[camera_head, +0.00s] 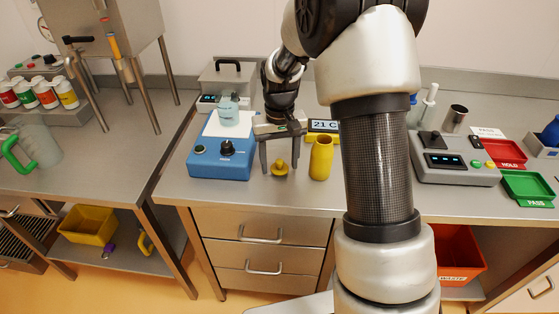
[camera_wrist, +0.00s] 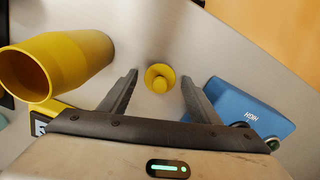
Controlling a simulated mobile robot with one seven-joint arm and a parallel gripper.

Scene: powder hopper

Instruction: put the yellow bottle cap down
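The yellow bottle cap (camera_head: 279,168) rests on the steel bench near its front edge, with a small knob pointing up. In the wrist view the cap (camera_wrist: 160,78) lies between my fingertips, with a clear gap on each side. My gripper (camera_head: 280,160) points down over the cap with its fingers spread wide, and in the wrist view (camera_wrist: 160,85) it is open and touches nothing. A yellow bottle (camera_head: 321,158) stands upright just right of the gripper. In the wrist view the bottle (camera_wrist: 62,70) shows an open, uncapped mouth.
A blue device (camera_head: 222,158) with a black knob stands close left of my gripper. A display reading 21 C (camera_head: 322,127) is behind the bottle. A grey instrument (camera_head: 455,158) and red (camera_head: 505,153) and green (camera_head: 528,186) trays are at the right. The bench front edge is close.

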